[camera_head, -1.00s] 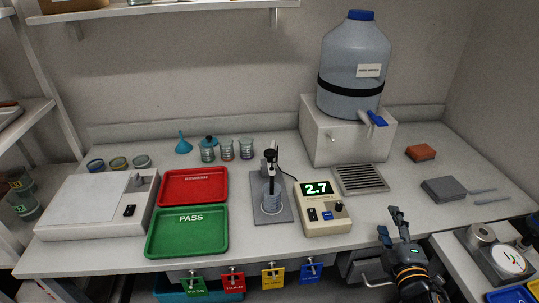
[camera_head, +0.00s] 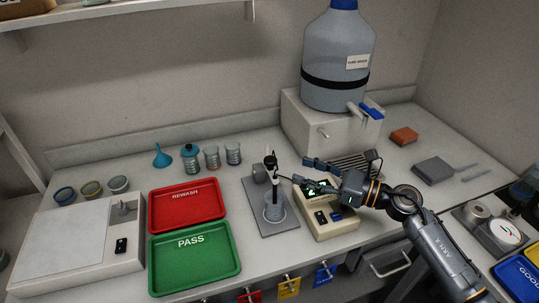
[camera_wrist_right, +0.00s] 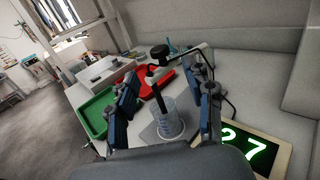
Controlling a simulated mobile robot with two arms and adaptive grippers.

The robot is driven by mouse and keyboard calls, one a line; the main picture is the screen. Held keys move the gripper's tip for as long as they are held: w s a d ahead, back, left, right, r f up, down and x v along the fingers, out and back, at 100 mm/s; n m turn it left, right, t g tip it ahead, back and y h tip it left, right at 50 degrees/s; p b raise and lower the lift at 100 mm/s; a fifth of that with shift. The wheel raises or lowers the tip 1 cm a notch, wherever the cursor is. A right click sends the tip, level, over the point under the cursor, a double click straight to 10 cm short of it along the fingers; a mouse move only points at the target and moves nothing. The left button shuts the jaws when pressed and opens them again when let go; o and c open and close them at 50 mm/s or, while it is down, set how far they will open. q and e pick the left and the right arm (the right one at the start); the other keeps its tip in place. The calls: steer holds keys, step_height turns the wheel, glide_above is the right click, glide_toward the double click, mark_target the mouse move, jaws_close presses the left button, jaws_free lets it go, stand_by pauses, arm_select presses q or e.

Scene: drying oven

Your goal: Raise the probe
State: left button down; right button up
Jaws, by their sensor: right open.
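The black probe (camera_head: 275,187) stands upright on a small stand, its lower end inside a clear beaker (camera_head: 274,211) on a grey base plate. In the right wrist view the probe (camera_wrist_right: 152,76) rises from the beaker (camera_wrist_right: 170,122), with a dark round knob (camera_wrist_right: 159,52) and arm above it. My right gripper (camera_head: 306,172) is open, just right of the probe and above the meter. In the right wrist view its fingers (camera_wrist_right: 166,103) stand either side of the probe and beaker in the picture; I see no contact. My left gripper is not in view.
The meter (camera_head: 330,216) sits right of the stand; in the wrist view its display (camera_wrist_right: 245,150) is lit green. A green PASS tray (camera_head: 194,287) and red REWASH tray (camera_head: 187,224) lie left. A large water bottle (camera_head: 338,60) stands behind on a white block.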

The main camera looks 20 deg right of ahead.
mark_target(275, 161)
steer(key=p+x, duration=0.2)
steer(key=x, duration=0.6)
steer(key=shift+w+a+r+p, duration=0.15)
steer(key=shift+w+a+p, duration=0.15)
steer(key=shift+w+a, duration=0.4)
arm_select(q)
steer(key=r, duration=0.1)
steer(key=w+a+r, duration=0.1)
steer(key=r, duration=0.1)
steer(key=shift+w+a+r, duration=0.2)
arm_select(e)
steer(key=shift+c, duration=0.6)
steer(key=c, duration=0.4)
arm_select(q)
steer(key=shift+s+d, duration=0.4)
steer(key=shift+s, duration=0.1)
arm_select(e)
jaws_close()
